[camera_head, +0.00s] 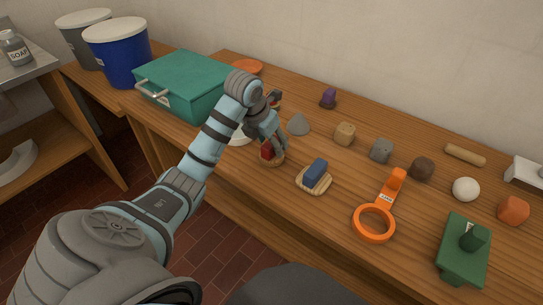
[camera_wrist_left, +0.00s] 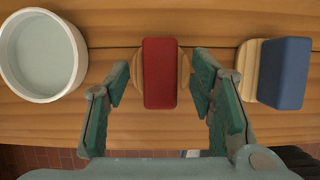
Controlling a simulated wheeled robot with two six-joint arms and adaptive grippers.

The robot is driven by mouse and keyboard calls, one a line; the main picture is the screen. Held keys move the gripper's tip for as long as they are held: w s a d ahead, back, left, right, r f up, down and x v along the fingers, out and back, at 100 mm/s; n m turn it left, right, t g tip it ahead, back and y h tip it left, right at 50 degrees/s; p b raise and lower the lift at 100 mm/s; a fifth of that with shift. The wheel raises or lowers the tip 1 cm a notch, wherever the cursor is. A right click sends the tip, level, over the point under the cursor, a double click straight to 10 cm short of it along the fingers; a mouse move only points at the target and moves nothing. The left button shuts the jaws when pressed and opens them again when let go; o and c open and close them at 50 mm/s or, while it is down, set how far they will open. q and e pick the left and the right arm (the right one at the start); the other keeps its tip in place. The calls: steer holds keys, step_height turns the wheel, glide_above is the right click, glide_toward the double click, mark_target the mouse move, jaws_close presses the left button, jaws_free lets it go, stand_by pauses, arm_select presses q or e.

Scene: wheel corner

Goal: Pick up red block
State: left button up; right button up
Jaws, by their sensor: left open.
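The red block (camera_head: 267,150) rests on a small round wooden coaster in the head view, partly hidden by my left gripper. My left gripper (camera_head: 268,140) is just above it, pointing down. In the left wrist view the red block (camera_wrist_left: 160,73) stands between the two open fingertips (camera_wrist_left: 160,85), with a gap on each side. The round wooden coaster (camera_wrist_left: 182,73) shows at both sides of the block. My right gripper is not in view.
A blue block (camera_head: 316,171) on a wooden coaster (camera_head: 313,185) stands to the right. A white bowl (camera_wrist_left: 42,55) stands to the left. A teal case (camera_head: 190,80) lies behind.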

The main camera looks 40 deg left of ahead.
arm_select(q)
steer(key=shift+w+f, duration=0.3)
steer(key=shift+f, duration=0.35)
jaws_close()
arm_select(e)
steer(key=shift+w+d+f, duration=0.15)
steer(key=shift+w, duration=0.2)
